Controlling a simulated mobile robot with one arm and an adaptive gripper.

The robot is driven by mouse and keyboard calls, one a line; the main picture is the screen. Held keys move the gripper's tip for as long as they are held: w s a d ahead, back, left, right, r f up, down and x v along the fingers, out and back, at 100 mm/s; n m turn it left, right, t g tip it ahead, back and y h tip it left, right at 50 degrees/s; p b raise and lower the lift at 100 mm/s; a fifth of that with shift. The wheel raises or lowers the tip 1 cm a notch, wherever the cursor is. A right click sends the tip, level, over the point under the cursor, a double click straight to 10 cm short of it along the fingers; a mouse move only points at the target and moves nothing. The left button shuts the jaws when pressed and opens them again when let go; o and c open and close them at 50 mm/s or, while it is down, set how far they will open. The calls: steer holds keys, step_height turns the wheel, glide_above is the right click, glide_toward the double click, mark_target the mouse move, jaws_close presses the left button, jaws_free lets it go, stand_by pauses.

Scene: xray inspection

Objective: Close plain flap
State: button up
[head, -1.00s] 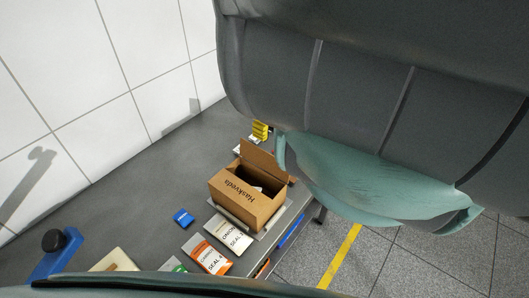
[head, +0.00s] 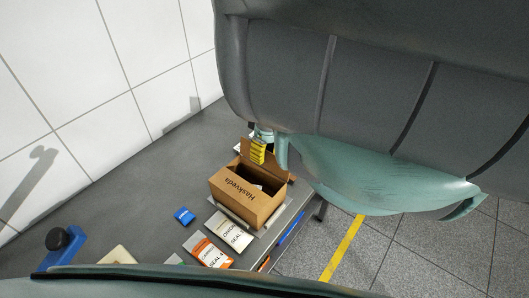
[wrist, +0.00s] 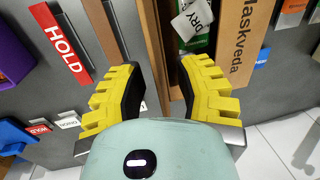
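An open cardboard box (head: 243,208) marked Haskveda stands on the grey table in the head view. A plain brown flap (head: 277,165) stands up at its far side. My gripper (head: 258,152) has yellow fingers and is at this flap's upper left part, overlapping it in the picture. In the wrist view my gripper (wrist: 158,76) is open, with one finger on each side of a brown strip of the flap (wrist: 154,40). The box's printed side (wrist: 238,40) is to the right. I cannot tell whether either finger touches the cardboard.
A blue stand with a black knob (head: 57,241) is at the lower left. The wrist view shows a red HOLD sign (wrist: 60,45) and a purple bin (wrist: 12,55). The table's right edge is close.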

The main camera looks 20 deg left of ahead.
steer(key=shift+o, duration=0.3)
jaws_close()
